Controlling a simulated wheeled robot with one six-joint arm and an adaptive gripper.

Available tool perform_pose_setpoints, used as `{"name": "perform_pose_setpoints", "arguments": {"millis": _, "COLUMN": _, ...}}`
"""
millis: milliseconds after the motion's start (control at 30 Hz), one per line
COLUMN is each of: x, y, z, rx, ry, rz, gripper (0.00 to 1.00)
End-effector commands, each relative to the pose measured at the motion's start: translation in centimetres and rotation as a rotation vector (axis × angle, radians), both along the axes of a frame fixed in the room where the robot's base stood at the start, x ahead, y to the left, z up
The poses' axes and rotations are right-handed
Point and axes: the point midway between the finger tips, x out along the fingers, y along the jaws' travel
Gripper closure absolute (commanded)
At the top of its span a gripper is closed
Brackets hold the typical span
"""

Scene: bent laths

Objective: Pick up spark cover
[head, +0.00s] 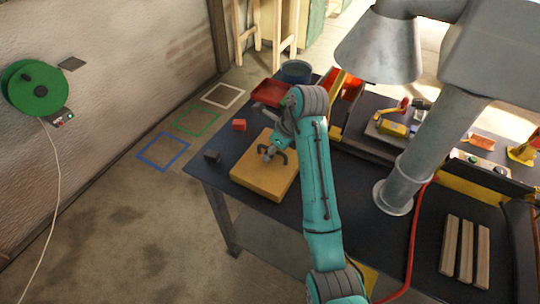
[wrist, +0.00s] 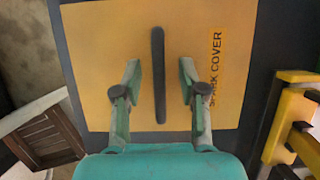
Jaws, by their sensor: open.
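The spark cover (head: 257,187) is a flat orange-yellow box lying on the dark workbench near its left end. In the wrist view the spark cover (wrist: 100,60) carries its printed name and a dark bar handle (wrist: 158,75) down its middle. My gripper (head: 270,155) is over the cover in the head view. In the wrist view my gripper (wrist: 158,75) is open, one finger on each side of the handle, with gaps on both sides. I cannot tell exactly how high the fingertips are above the cover.
A red tray (head: 271,93), a blue-grey bucket (head: 296,71), a small red block (head: 239,125) and a dark block (head: 212,156) sit around the cover. A grey pipe (head: 440,135) rises to the right. Wooden laths (head: 466,250) lie at the bench's right.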

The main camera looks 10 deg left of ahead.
Motion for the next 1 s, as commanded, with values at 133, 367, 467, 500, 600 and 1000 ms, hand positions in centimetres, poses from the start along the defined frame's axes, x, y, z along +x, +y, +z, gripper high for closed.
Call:
{"name": "perform_pose_setpoints", "arguments": {"millis": 133, "x": 0.0, "y": 0.0, "z": 0.0, "rx": 0.0, "ry": 0.0, "rz": 0.0, "gripper": 0.66}}
{"name": "perform_pose_setpoints", "arguments": {"millis": 367, "x": 0.0, "y": 0.0, "z": 0.0, "rx": -0.001, "ry": 0.0, "rz": 0.0, "gripper": 1.0}}
{"name": "perform_pose_setpoints", "arguments": {"millis": 467, "x": 0.0, "y": 0.0, "z": 0.0, "rx": -0.001, "ry": 0.0, "rz": 0.0, "gripper": 1.0}}
{"name": "perform_pose_setpoints", "arguments": {"millis": 500, "x": 0.0, "y": 0.0, "z": 0.1, "rx": 0.0, "ry": -0.002, "rz": 0.001, "gripper": 1.0}}
{"name": "perform_pose_setpoints", "arguments": {"millis": 600, "x": 0.0, "y": 0.0, "z": 0.1, "rx": 0.0, "ry": -0.002, "rz": 0.001, "gripper": 1.0}}
{"name": "perform_pose_setpoints", "arguments": {"millis": 1000, "x": 1.1, "y": 0.3, "z": 2.3, "rx": 0.001, "ry": -0.003, "rz": -0.002, "gripper": 1.0}}
